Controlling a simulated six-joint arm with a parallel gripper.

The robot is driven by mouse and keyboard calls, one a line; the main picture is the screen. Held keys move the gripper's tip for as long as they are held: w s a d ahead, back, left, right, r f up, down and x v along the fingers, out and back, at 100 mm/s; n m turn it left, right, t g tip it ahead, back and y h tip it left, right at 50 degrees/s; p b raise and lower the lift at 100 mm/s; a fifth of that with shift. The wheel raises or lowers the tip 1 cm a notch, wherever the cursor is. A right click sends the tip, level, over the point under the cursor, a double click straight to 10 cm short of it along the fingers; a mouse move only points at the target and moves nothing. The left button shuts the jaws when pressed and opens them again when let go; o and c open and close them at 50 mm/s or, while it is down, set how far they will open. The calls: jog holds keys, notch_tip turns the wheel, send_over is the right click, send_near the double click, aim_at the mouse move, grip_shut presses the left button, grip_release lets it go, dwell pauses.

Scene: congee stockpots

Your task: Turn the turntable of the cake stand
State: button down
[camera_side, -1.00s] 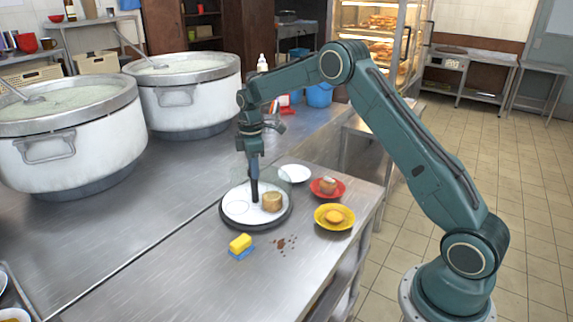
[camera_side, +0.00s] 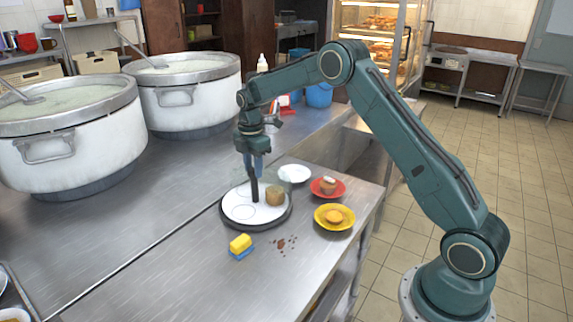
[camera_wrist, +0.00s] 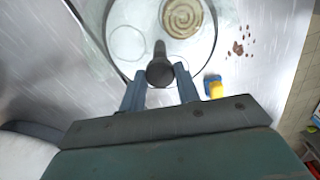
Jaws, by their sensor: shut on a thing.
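The cake stand's turntable, a white disc (camera_side: 236,204) with a dark rim, lies on the steel counter in the side view; its white top (camera_wrist: 120,15) fills the upper middle of the wrist view. A round brown pastry (camera_side: 275,196) sits on its right part; its spiral top shows in the wrist view (camera_wrist: 182,17). A dark upright peg (camera_side: 254,190) stands on the disc. My gripper (camera_side: 256,172) points down and is shut on the peg's upper part. In the wrist view the peg (camera_wrist: 160,70) is between the two blue fingers. The peg's foot is partly hidden there.
A white plate (camera_side: 294,173), a red plate (camera_side: 317,187) and a yellow plate (camera_side: 320,222), the latter two with food, stand close on the right. Two large pots (camera_side: 70,137) (camera_side: 200,105) stand behind left.

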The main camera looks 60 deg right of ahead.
jog(key=shift+r+n, duration=0.1)
jog(key=shift+n, duration=7.7)
jog(key=c, duration=1)
grip_release()
jog(key=shift+r, duration=0.1)
